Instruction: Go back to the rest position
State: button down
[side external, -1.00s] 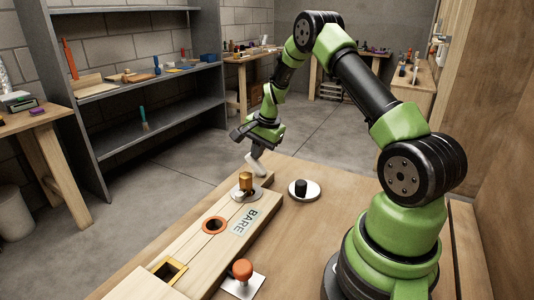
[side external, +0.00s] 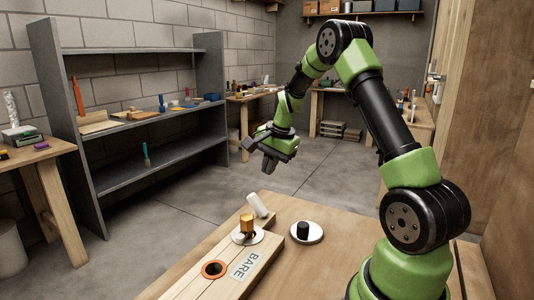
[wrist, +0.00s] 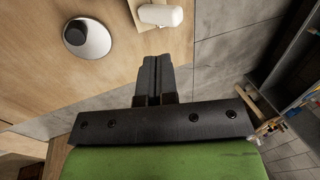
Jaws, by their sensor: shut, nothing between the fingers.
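My gripper (side external: 269,165) is raised in the air beyond the far end of the wooden bench (side external: 325,255) in the side view. Its dark fingers (wrist: 154,67) are pressed together in the wrist view, with nothing between them. A white rounded cylinder (side external: 257,205) is at the far end of the wooden block, apart from the gripper. It also shows at the top of the wrist view (wrist: 160,15). My arm is bent, with its elbow high.
The wooden block (side external: 205,288) carries a brass piece (side external: 247,222), an orange-ringed hole (side external: 214,270) and a label reading BARE (side external: 243,265). A black knob on a white disc (side external: 303,232) stands beside it. Grey shelves (side external: 150,165) stand at left. Open floor surrounds the gripper.

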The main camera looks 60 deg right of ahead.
jog(key=s+a+r+n+t, duration=0.1)
jog(key=s+a+r+n, duration=0.15)
jog(key=a+r, duration=0.45)
jog(key=s+a+r+n+t, duration=0.1)
jog(key=a+r+n, duration=0.2)
jog(key=a+r, duration=0.3)
jog(key=s+a+r+n+t+y, duration=0.1)
jog(key=s+a+n+y, duration=0.1)
jog(key=s+a+n, duration=0.6)
jog(key=s+a, duration=0.2)
jog(key=s, duration=0.4)
jog(key=shift+a+r+t, duration=0.25)
jog(key=shift+a+t, duration=0.15)
